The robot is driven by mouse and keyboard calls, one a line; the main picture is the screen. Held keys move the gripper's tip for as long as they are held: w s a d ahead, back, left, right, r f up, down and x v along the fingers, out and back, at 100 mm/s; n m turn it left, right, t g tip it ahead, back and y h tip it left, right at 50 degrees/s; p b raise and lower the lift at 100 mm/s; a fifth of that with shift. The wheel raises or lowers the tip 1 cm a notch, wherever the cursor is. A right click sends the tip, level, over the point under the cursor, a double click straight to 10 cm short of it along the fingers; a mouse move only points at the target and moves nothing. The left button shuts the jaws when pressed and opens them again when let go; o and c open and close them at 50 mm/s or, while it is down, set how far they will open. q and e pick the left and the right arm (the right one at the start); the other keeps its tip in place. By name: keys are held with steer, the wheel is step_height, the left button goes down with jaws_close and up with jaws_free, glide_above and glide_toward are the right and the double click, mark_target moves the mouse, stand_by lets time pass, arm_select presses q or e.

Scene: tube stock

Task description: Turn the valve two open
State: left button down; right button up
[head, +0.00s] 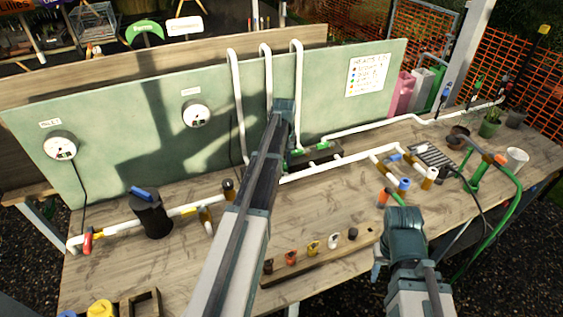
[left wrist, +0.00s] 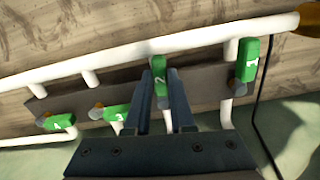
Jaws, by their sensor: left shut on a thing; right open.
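Several green valve handles with white numbers show in the left wrist view. Handle two (left wrist: 159,68) is upright in that picture, between the two fingers of my left gripper (left wrist: 162,80), which is shut on it. Handle one (left wrist: 247,60) is also upright, to its right. Handle three (left wrist: 116,114) and handle four (left wrist: 60,122) lie nearly sideways to the left. In the head view, green handles (head: 322,145) show beside my left wrist; the left fingertips are hidden there. My right gripper (head: 378,262) is open and empty over the front of the bench.
White pipes (head: 310,168) run along the wooden bench (head: 130,265) and up the green board (head: 330,85). A rack of small coloured caps (head: 320,252) lies between my arms. A black canister (head: 152,213) stands left; a green hose (head: 500,225) hangs right.

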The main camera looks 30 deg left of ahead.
arm_select(q)
steer(key=shift+w+d+n, duration=0.2)
steer(key=shift+w+n, duration=0.05)
steer(key=shift+n, duration=0.45)
steer(key=c, duration=0.8)
jaws_free()
steer(key=shift+o, duration=0.2)
steer(key=shift+r, duration=0.1)
step_height(320, 180, up, 14)
steer(key=p, duration=1.4)
steer(key=shift+f, duration=0.2)
